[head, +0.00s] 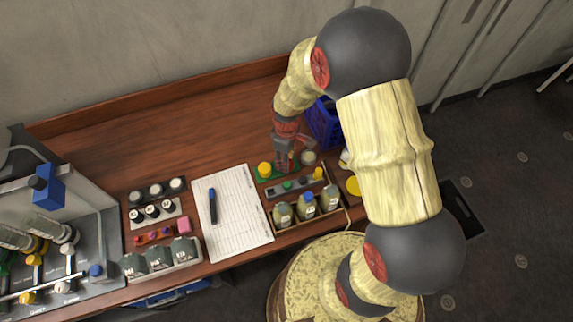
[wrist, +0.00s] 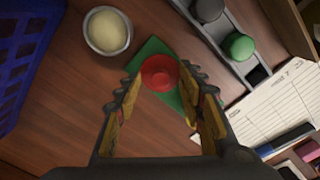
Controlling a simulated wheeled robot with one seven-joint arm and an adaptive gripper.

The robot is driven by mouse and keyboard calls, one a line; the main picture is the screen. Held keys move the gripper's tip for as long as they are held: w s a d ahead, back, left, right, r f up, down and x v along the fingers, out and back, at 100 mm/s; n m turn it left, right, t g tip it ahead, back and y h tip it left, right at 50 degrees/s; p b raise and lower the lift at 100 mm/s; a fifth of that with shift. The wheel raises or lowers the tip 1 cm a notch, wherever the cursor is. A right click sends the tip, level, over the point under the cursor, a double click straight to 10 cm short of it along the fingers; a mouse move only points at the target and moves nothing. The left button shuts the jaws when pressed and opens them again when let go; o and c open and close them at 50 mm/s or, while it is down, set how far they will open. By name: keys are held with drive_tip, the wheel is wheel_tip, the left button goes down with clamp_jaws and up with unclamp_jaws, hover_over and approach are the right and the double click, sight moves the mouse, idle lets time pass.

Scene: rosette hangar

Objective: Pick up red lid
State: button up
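The red lid (wrist: 160,72) is round and lies on a small green mat (wrist: 150,48), seen in the wrist view. My gripper (wrist: 161,88) is open, with its yellow-padded fingers on either side of the lid's near part. I see no clear contact between the fingers and the lid, and the height left between them is hard to tell. In the head view my gripper (head: 287,160) points down over the green mat (head: 264,179) and largely hides the lid.
A jar with a pale top (wrist: 107,31) and a blue crate (wrist: 28,50) stand left in the wrist view. A grey rack (wrist: 222,35) with a green cap (wrist: 239,46) stands at right. A yellow cap (head: 265,169) is close to my gripper. Bare wood lies behind it.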

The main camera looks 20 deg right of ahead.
drive_tip(key=c, duration=0.3)
drive_tip(key=c, duration=0.6)
drive_tip(key=shift+r, duration=0.1)
